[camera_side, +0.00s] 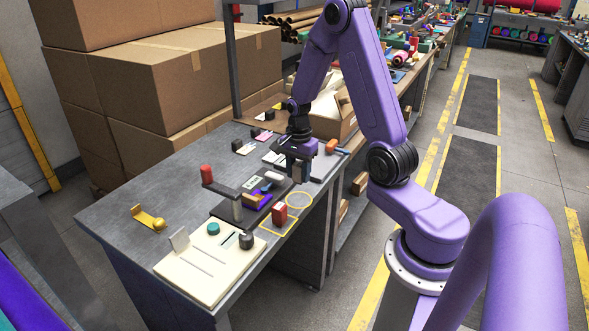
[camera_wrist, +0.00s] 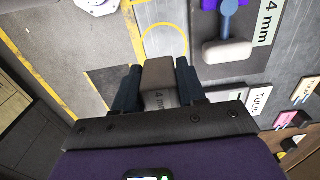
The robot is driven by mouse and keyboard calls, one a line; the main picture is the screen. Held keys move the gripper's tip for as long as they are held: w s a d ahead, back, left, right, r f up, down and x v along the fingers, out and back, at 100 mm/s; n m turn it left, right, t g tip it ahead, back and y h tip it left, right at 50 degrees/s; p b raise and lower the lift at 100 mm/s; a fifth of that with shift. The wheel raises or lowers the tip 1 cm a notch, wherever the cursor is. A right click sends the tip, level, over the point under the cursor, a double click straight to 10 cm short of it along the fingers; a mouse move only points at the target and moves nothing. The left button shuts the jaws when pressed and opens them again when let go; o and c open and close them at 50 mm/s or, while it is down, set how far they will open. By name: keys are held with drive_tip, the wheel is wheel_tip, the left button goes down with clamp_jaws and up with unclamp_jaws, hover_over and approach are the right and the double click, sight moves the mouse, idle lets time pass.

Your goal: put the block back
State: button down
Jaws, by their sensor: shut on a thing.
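My gripper (camera_side: 298,168) is low at the far right part of the bench, beyond the dark fixture. In the wrist view its two dark fingers (camera_wrist: 158,78) are shut on a grey-beige block (camera_wrist: 158,72), one on each side. A partly hidden "4 m…" marking shows at the block's near end. In the side view the block is mostly hidden by the fingers. An empty yellow ring (camera_side: 299,192) is marked on the bench near the front edge; it lies ahead of the block in the wrist view (camera_wrist: 163,24). A red block (camera_side: 280,214) stands in a yellow outlined square.
A cream board (camera_side: 198,277) lies at the near end. Cartons (camera_side: 165,75) stand behind the bench. Several small cards and blocks lie near my gripper.

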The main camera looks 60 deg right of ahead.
drive_tip(key=shift+d+f, duration=0.35)
drive_tip(key=shift+f, duration=3)
drive_tip(key=shift+w+f, duration=0.1)
drive_tip(key=shift+f, duration=0.4)
drive_tip(key=c, duration=0.6)
unclamp_jaws()
drive_tip(key=shift+o, duration=0.2)
drive_tip(key=shift+r, duration=0.1)
wheel_tip(320, 180, up, 17)
hover_over(300, 163)
drive_tip(key=shift+r, duration=0.15)
